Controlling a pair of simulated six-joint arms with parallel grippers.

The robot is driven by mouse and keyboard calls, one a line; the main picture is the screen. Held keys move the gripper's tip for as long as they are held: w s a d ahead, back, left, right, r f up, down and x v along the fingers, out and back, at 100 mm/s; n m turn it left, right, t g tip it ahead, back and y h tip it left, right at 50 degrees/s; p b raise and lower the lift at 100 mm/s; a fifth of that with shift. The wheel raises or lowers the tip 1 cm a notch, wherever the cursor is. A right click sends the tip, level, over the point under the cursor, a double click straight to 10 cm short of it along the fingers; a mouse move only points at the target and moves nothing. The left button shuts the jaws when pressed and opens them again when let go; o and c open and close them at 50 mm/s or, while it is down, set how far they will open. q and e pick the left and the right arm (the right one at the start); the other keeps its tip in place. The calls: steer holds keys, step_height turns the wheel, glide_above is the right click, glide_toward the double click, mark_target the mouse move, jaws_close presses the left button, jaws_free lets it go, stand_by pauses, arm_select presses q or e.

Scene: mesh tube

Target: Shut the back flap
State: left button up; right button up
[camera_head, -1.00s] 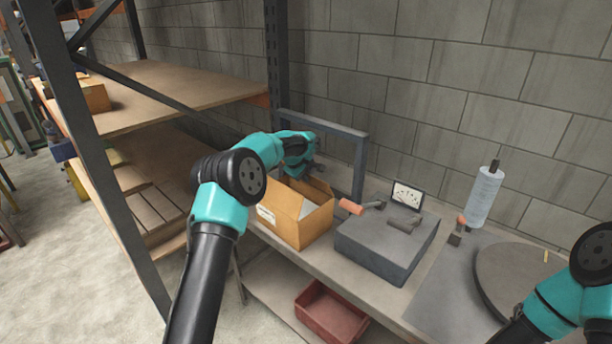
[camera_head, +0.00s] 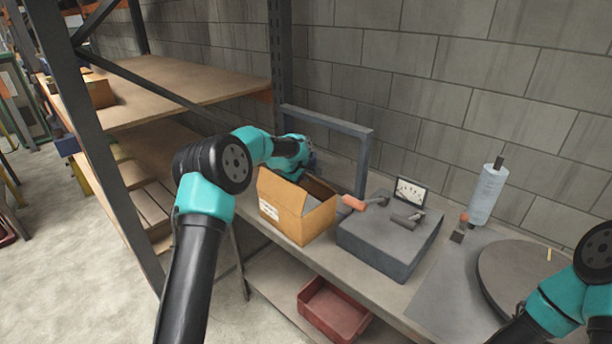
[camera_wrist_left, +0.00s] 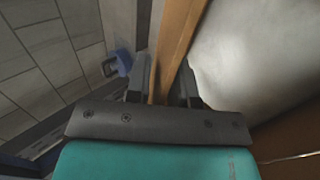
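The open cardboard box (camera_head: 296,220) stands on the bench, with a flap raised on its left side and pale contents inside. The back flap cannot be clearly made out in the head view because my left arm covers that side. My left gripper (camera_head: 308,168) is at the back of the box, its fingers mostly hidden. In the left wrist view, the left gripper's fingers (camera_wrist_left: 165,85) lie on either side of a brown cardboard panel (camera_wrist_left: 178,40) seen edge-on. Whether they grip it is unclear. My right arm shows at lower right, its gripper out of view.
A grey frame (camera_head: 361,160) stands behind the box. Right of it are a grey block (camera_head: 385,245) with tools, a meter (camera_head: 410,192), a wrapped roll (camera_head: 487,195) and a round turntable (camera_head: 530,285). A red bin (camera_head: 333,310) sits below. A shelf rack (camera_head: 170,85) stands left.

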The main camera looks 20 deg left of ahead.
arm_select(q)
steer(key=shift+o, duration=0.6)
steer(key=shift+r, duration=0.1)
steer(key=v, duration=1.7)
steer(key=shift+r, duration=0.1)
steer(key=shift+c, duration=0.3)
